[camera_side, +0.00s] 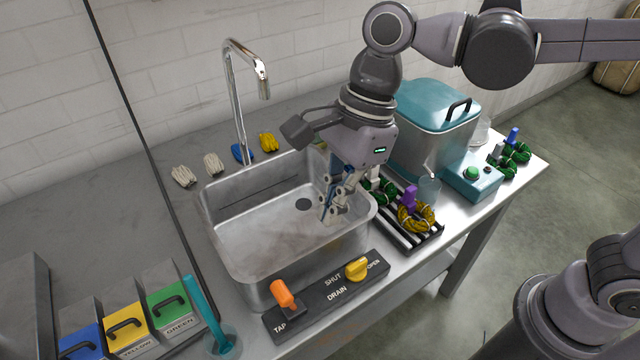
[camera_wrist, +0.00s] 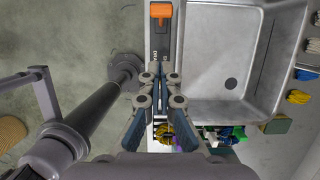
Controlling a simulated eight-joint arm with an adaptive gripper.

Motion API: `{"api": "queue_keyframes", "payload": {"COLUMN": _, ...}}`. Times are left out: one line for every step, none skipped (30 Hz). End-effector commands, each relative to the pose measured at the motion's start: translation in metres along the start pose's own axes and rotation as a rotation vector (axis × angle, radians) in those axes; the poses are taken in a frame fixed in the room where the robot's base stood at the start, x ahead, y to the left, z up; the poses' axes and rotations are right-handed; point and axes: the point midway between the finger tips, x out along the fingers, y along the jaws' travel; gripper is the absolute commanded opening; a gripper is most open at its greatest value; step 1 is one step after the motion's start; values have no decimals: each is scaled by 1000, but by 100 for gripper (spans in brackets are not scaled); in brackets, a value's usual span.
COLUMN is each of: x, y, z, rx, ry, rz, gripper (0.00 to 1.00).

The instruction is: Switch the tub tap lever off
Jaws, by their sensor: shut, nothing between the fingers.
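The orange tap lever (camera_side: 283,293) stands on the dark panel (camera_side: 318,304), beside the "TAP" lettering in front of the metal tub (camera_side: 240,262). Its handle tilts up and left in the side view. It also shows at the top of the wrist view (camera_wrist: 160,12). My gripper (camera_side: 328,216) is shut and empty, pointing down at the tub's right end, apart from the lever. In the wrist view its fingertips (camera_wrist: 158,70) meet over the panel strip, below the lever. The chrome spout (camera_side: 262,85) arches over the tub; I see no clear water stream.
A yellow drain knob (camera_side: 357,268) sits on the same panel, between "SHUT" and "OPEN". A striped rack (camera_side: 422,240) with skeins and a teal-lidded vat (camera_side: 435,110) stand right of the tub. A beaker (camera_side: 222,342) with a teal stick stands left of the panel.

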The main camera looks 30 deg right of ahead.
Motion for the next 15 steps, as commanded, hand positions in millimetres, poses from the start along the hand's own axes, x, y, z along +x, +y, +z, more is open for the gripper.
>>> {"api": "queue_keyframes", "payload": {"x": 1, "y": 0, "z": -9, "rx": 7, "ry": -35, "rz": -6, "gripper": 0}}
{"api": "queue_keyframes", "payload": {"x": 1, "y": 0, "z": -12, "rx": 6, "ry": -55, "rz": -9, "gripper": 0}}
{"api": "queue_keyframes", "payload": {"x": 2, "y": 0, "z": -15, "rx": 3, "ry": -74, "rz": -12, "gripper": 0}}
{"api": "queue_keyframes", "payload": {"x": 2, "y": 0, "z": -16, "rx": 3, "ry": -87, "rz": -13, "gripper": 0}}
{"api": "queue_keyframes", "payload": {"x": 3, "y": 0, "z": -17, "rx": 2, "ry": -95, "rz": -15, "gripper": 0}}
{"api": "queue_keyframes", "payload": {"x": 4, "y": 0, "z": -18, "rx": -1, "ry": -102, "rz": -17, "gripper": 0}}
{"api": "queue_keyframes", "payload": {"x": 6, "y": 0, "z": -17, "rx": -2, "ry": -105, "rz": -17, "gripper": 0}}
{"api": "queue_keyframes", "payload": {"x": 8, "y": 0, "z": -17, "rx": -2, "ry": -106, "rz": -17, "gripper": 0}}
{"api": "queue_keyframes", "payload": {"x": 11, "y": 0, "z": -16, "rx": -3, "ry": -106, "rz": -17, "gripper": 0}}
{"api": "queue_keyframes", "payload": {"x": 14, "y": 0, "z": -16, "rx": -3, "ry": -106, "rz": -17, "gripper": 0}}
{"api": "queue_keyframes", "payload": {"x": 17, "y": 0, "z": -16, "rx": -3, "ry": -105, "rz": -17, "gripper": 0}}
{"api": "queue_keyframes", "payload": {"x": 22, "y": 0, "z": -15, "rx": -3, "ry": -105, "rz": -17, "gripper": 0}}
{"api": "queue_keyframes", "payload": {"x": 26, "y": 0, "z": -15, "rx": -3, "ry": -104, "rz": -17, "gripper": 0}}
{"api": "queue_keyframes", "payload": {"x": 30, "y": 0, "z": -14, "rx": -3, "ry": -104, "rz": -16, "gripper": 0}}
{"api": "queue_keyframes", "payload": {"x": 37, "y": 0, "z": -14, "rx": -4, "ry": -104, "rz": -16, "gripper": 0}}
